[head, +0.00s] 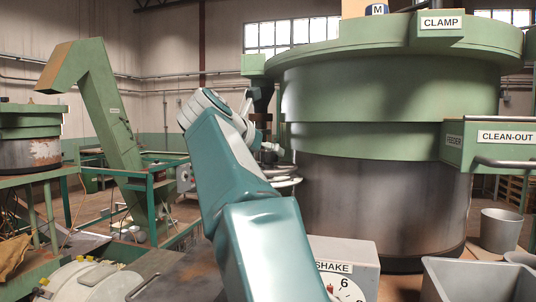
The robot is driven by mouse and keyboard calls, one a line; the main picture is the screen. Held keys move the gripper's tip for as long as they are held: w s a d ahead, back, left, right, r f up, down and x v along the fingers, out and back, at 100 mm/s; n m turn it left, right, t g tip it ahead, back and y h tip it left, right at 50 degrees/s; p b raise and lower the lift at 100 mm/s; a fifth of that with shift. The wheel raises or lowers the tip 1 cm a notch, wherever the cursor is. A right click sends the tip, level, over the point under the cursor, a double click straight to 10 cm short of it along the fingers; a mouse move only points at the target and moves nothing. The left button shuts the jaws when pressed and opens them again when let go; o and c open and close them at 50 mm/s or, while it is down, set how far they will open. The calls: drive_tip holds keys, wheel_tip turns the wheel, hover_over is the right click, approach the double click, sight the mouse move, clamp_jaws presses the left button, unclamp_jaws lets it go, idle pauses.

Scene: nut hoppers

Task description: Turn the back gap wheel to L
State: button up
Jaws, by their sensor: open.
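I cannot pick out a wheel marked as the back gap wheel, and no L mark is readable. A small grey box with a round dial face (185,178) shows left of my arm; its marks are too small to read. Pale round plates (284,182) show just right of my arm, partly hidden by it; I cannot tell what they are. My teal arm rises through the middle of the head view and bends away at its white wrist joints.
A big green and steel hopper bowl (390,110) fills the right. A grey SHAKE box (343,270) with a numbered dial stands low, right of my arm. A CLEAN-OUT box (495,150), a bucket (499,230) and a grey bin (478,280) are right. A green elevator (105,115) stands left.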

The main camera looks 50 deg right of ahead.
drive_tip(key=x, duration=0.2)
drive_tip(key=shift+d, duration=0.35)
drive_tip(key=shift+w+a, duration=0.1)
drive_tip(key=shift+a, duration=0.7)
drive_tip(key=c, duration=0.4)
drive_tip(key=shift+d, duration=0.4)
drive_tip(key=c, duration=0.7)
